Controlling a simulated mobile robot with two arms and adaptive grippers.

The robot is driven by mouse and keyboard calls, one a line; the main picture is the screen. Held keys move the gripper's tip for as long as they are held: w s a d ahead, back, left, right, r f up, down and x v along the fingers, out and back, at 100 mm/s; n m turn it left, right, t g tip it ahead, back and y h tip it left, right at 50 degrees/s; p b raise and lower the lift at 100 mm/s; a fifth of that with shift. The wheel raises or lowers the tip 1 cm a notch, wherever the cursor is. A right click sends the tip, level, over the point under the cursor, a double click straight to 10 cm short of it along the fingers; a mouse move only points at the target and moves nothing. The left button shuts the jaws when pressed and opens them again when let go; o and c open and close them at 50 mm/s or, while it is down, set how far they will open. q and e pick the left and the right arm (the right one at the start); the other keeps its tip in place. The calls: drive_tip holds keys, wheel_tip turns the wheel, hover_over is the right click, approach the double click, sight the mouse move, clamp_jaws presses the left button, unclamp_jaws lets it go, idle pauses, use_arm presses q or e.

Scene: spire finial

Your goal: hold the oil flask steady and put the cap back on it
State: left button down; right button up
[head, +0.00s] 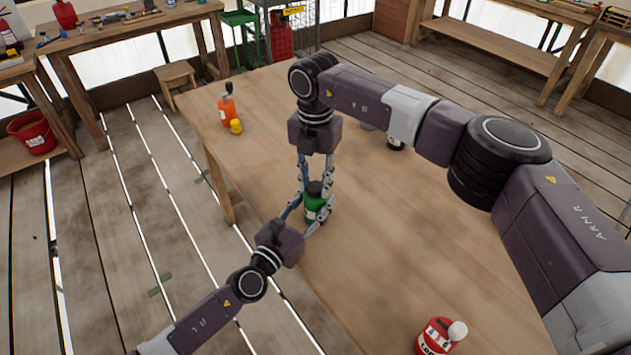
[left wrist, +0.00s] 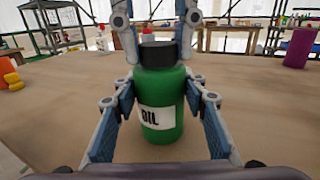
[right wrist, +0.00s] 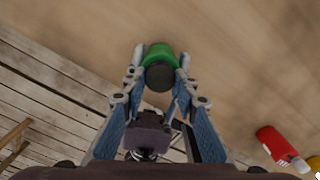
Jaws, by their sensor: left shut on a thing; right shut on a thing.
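The green oil flask (head: 315,209) stands upright near the table's left edge. Its white label, partly reading "OIL", shows in the left wrist view (left wrist: 160,117). My left gripper (head: 313,207) is shut around the flask's body, one finger on each side. The black cap (left wrist: 159,55) sits at the top of the flask, with no clear gap below it. My right gripper (head: 315,184) reaches down from above and is shut on the cap. The right wrist view shows the cap (right wrist: 160,76) between its fingertips. How tightly the cap sits cannot be told.
An orange bottle (head: 227,110) and a small yellow item (head: 236,126) stand at the table's far left. A red container with a white top (head: 436,338) stands near the front. A purple object (left wrist: 300,47) is at the right in the left wrist view. The table around the flask is clear.

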drive_tip(key=m, duration=1)
drive_tip(key=shift+w, duration=0.1)
drive_tip(key=o, duration=0.8)
wheel_tip(320, 180, up, 12)
drive_tip(key=shift+r, duration=0.1)
use_arm(q)
drive_tip(key=c, duration=1.1)
unclamp_jaws()
